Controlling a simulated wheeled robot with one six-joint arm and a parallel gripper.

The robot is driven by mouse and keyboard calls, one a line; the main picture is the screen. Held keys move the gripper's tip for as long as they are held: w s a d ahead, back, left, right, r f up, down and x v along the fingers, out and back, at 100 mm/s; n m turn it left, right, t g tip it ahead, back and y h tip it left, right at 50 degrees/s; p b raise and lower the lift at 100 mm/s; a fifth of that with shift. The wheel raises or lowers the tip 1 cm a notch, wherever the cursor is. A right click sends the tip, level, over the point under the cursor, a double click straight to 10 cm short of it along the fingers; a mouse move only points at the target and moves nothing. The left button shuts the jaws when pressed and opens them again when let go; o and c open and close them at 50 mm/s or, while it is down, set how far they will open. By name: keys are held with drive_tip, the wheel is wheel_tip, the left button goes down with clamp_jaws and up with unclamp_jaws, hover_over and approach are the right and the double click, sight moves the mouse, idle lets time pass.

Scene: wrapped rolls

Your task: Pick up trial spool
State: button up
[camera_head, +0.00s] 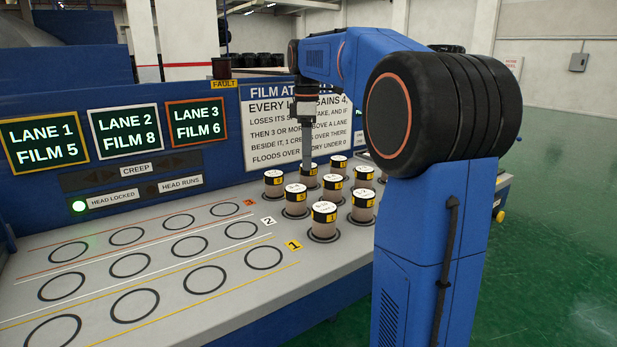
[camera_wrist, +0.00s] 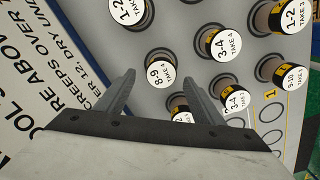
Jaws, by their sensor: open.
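Several wrapped spools with white caps and yellow-black bands stand upright in ringed seats; one is at the front of the group (camera_head: 323,229). Which is the trial spool I cannot tell. In the wrist view my gripper (camera_wrist: 158,84) is open and empty. A spool capped "8-9" (camera_wrist: 161,72) appears between and just beyond its fingertips. A "3-4" spool (camera_wrist: 223,43) is to its right, and a "1-2" spool (camera_wrist: 128,10) is at the top. In the head view my gripper (camera_head: 307,163) points down over the back of the group; its fingertips are hard to make out.
The grey deck (camera_head: 225,265) has rows of empty rings on the left, marked by coloured lane lines. A blue panel behind carries lane screens (camera_head: 125,132) and a text board (camera_head: 300,115). Neighbouring spools stand close together around my gripper.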

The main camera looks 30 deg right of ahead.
sight(309, 176)
wheel_tip(309, 176, down, 5)
drive_tip(key=shift+s+d+r, duration=0.1)
drive_tip(key=shift+s, duration=0.05)
drive_tip(key=c, duration=1.2)
